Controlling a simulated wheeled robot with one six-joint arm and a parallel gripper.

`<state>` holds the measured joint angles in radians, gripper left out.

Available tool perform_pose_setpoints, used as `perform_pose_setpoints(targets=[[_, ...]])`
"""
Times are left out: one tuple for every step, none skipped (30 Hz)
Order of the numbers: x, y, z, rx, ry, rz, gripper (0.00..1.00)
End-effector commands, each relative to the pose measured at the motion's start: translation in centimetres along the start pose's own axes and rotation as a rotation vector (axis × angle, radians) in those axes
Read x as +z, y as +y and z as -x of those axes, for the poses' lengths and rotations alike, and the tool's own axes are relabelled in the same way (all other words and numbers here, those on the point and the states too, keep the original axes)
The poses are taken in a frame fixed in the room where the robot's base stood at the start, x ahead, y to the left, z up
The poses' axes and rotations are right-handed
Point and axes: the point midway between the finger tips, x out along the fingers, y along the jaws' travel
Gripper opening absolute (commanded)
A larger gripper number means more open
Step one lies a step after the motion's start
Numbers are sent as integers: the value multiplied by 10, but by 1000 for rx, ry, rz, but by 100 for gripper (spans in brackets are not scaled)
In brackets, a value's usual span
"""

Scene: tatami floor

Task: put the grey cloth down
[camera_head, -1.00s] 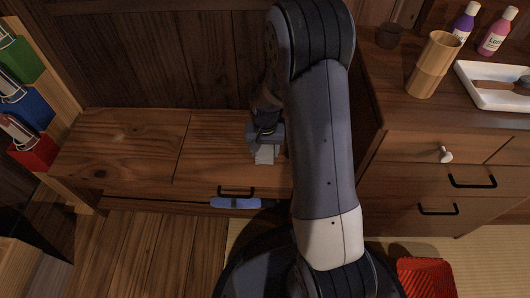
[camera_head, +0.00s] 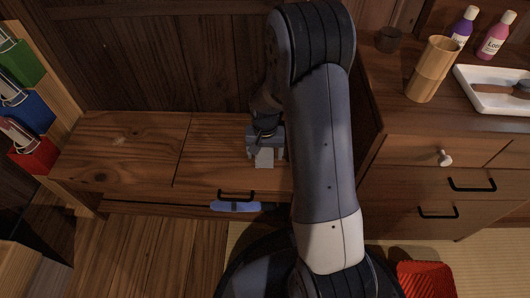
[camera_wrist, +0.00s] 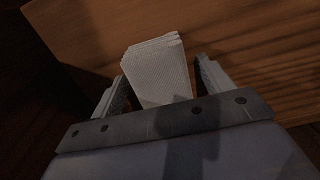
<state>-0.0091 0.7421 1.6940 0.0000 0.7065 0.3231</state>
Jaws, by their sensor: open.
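The grey cloth (camera_wrist: 158,72) is a folded, ribbed, light grey stack. In the wrist view it lies between the two fingers of my gripper (camera_wrist: 158,85), with a gap showing on each side. In the head view the cloth (camera_head: 264,159) is at the front part of the low wooden bench (camera_head: 130,140), just below my gripper (camera_head: 265,147). My gripper is open around the cloth. The cloth appears to rest on the wooden top. My arm hides the right end of the bench.
A blue object (camera_head: 235,206) is at the bench's front, below a black drawer handle (camera_head: 236,195). A taller drawer cabinet (camera_head: 400,150) stands at right with a wooden cup (camera_head: 433,70), bottles and a white tray (camera_head: 495,105). The bench's left part is clear.

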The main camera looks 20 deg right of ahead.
Motion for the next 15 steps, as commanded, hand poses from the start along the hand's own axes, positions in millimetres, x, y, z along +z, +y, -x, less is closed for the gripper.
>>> perform_pose_setpoints(targets=[[-1,0,12,-1,4,0,76],[-1,0,18,-2,5,0,76],[-1,0,26,-1,4,0,76],[-1,0,33,-1,5,0,76],[-1,0,40,-2,6,0,76],[-1,0,49,-2,5,0,76],[-1,0,56,-2,5,0,76],[-1,0,63,-2,6,0,76],[-1,0,71,-1,4,0,76],[-1,0,77,-1,4,0,76],[-1,0,83,-2,5,0,76],[-1,0,90,-1,4,0,76],[-1,0,95,-1,4,0,76],[-1,0,99,-1,4,0,76],[-1,0,104,-1,4,0,76]])
